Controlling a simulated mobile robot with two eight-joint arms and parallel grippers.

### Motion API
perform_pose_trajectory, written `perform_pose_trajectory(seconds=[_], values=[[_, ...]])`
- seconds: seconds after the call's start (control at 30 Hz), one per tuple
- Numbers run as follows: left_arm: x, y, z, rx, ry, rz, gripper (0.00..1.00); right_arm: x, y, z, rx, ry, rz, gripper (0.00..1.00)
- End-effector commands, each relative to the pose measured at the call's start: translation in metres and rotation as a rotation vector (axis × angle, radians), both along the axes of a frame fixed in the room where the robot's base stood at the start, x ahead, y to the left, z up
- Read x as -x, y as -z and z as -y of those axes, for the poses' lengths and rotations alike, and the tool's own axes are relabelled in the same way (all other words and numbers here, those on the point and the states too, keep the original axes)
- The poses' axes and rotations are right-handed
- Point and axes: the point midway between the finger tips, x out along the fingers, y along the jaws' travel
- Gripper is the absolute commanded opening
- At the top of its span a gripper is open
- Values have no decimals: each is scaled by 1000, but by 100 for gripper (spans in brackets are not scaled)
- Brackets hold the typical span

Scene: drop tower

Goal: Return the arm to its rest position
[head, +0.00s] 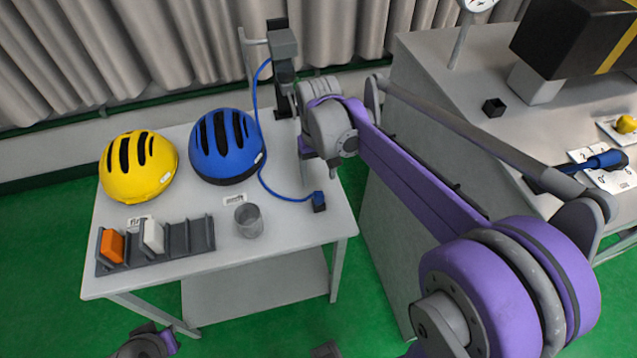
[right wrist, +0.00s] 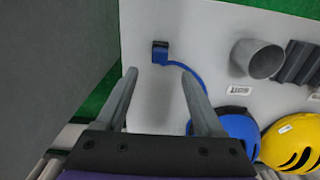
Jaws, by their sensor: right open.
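My right arm crosses the head view from the lower right, with its purple links bent over the right side of the white table (head: 292,262). Its gripper (head: 319,172) points down above the table near the blue cable's plug end (head: 319,201). In the right wrist view the gripper (right wrist: 160,78) has its two grey fingers spread, with nothing held between them. The plug end also shows there (right wrist: 160,50), just beyond the fingertips, with the cable (right wrist: 187,72) running behind one finger. Part of my left arm shows at the bottom edge; its gripper is not seen.
A yellow helmet (head: 138,167), blue helmet (head: 226,146), grey cup (head: 249,220) and rack (head: 190,237) with orange (head: 112,246) and white (head: 153,236) blocks are on the table. A post (head: 283,45) stands behind. A large grey bench (head: 425,75) stands close at right.

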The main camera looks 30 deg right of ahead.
Motion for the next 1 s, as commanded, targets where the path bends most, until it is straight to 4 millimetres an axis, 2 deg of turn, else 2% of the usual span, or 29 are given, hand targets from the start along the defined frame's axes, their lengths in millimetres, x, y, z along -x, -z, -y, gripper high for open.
perform_pose_trajectory(seconds=[0.1,0.2,0.67,0.77,0.83,1.0], values=[[0,-1,0,0,0,1,0,0,-11,0,0,0,0,70],[0,-1,0,0,0,1,0,0,-15,0,0,0,0,70],[0,-2,0,0,0,1,0,2,-15,-1,1,-3,5,70],[-1,-3,0,0,0,2,0,13,-18,-8,5,-19,33,70],[-1,-6,0,0,0,3,0,27,-19,-16,10,-39,72,70],[-3,-13,0,0,0,6,0,76,-15,-39,28,-109,210,70]])
